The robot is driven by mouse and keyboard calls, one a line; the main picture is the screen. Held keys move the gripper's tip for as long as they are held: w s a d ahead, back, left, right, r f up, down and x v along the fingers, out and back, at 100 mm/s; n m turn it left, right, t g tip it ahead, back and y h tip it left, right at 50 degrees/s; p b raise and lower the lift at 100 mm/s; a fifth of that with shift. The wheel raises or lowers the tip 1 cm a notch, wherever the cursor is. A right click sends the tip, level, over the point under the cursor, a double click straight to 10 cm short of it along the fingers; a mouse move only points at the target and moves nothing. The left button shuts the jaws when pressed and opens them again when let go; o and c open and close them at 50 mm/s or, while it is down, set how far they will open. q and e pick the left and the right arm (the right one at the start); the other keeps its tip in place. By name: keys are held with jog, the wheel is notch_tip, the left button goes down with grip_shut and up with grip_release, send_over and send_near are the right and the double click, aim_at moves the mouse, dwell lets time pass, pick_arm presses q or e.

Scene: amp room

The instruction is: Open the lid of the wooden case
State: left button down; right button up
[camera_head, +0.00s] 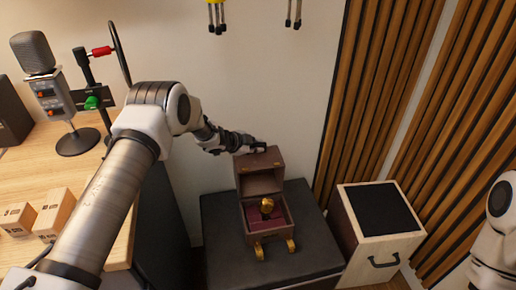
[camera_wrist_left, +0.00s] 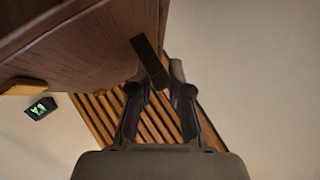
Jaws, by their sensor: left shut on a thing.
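The wooden case (camera_head: 256,237) stands on a dark flat-topped block, with its lid (camera_head: 258,162) raised and tilted back. Inside it are a dark red lining and a small gold object (camera_head: 267,206). My left gripper (camera_head: 262,148) is at the lid's upper edge, shut on the lid. In the left wrist view, the brown wood of the lid (camera_wrist_left: 80,50) fills the upper left, and the left gripper's fingers (camera_wrist_left: 160,85) meet at a dark strip beside it. My right gripper is out of view; only a part of my right arm shows at the right edge.
The dark block (camera_head: 222,262) bears the case. A pale wood box with a black top and handle (camera_head: 382,230) stands to its right. A desk at left holds a microphone (camera_head: 42,75) and small wooden blocks (camera_head: 55,214). Slatted panels (camera_head: 370,90) line the back right wall.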

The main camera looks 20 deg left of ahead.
pick_arm(q)
jog(key=shift+w+a+f, duration=0.25)
jog(key=shift+w+a, duration=0.1)
jog(key=shift+w, duration=0.25)
jog(key=shift+w+a+f, duration=0.25)
jog(key=shift+w+a, duration=0.1)
jog(key=shift+w, duration=0.2)
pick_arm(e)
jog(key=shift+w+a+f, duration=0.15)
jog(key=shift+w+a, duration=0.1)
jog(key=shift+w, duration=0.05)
pick_arm(q)
jog(key=c, duration=1.2)
grip_release()
jog(key=shift+o, duration=0.2)
jog(key=shift+d, duration=0.1)
